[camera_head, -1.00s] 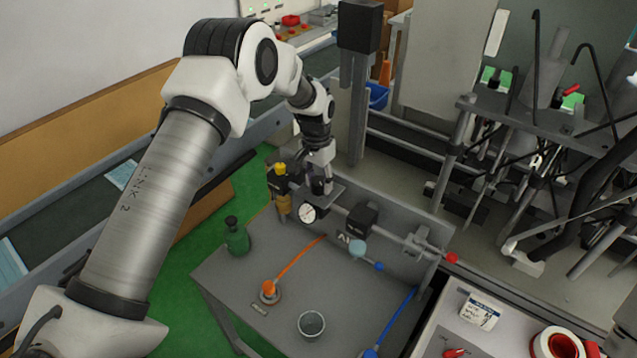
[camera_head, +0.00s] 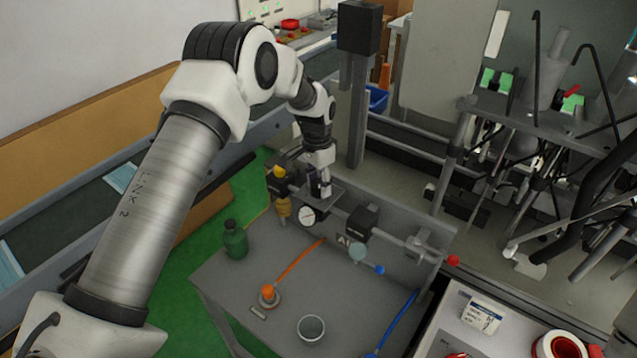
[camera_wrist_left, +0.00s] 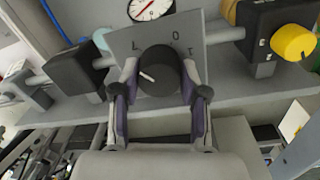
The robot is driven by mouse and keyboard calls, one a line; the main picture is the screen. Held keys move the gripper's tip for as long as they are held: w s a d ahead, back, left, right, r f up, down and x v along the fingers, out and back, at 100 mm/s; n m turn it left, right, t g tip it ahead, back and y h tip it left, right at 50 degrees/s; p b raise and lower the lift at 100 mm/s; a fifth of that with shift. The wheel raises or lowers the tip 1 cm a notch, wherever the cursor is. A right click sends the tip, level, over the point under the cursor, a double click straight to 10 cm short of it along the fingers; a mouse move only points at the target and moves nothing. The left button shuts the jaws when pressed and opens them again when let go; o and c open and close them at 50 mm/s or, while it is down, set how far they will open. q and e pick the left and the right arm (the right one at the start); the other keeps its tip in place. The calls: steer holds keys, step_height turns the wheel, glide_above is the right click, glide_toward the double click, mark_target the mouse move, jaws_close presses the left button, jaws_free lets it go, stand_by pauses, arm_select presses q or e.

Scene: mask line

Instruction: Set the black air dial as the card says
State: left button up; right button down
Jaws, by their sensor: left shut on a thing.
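My left gripper (camera_head: 319,190) is at the grey plate behind the small table. In the left wrist view its two fingers (camera_wrist_left: 158,80) are shut on the black air dial (camera_wrist_left: 160,68), one on each side. My right gripper is not in view.
A round pressure gauge (camera_head: 307,216) sits beside the plate, and a yellow knob (camera_wrist_left: 293,42) is on the same pipe. A red knob (camera_head: 453,260) ends the pipe.

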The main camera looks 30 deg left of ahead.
mark_target(319, 181)
arm_select(q)
steer(key=o, duration=1.1)
steer(key=shift+s+f, duration=0.15)
steer(key=shift+f, duration=0.1)
steer(key=shift+o, duration=0.2)
steer(key=shift+w+d, duration=0.1)
steer(key=shift+w, duration=0.15)
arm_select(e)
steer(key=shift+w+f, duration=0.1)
arm_select(q)
step_height(319, 181, up, 12)
steer(key=shift+w+a, duration=0.2)
steer(key=shift+a, duration=0.1)
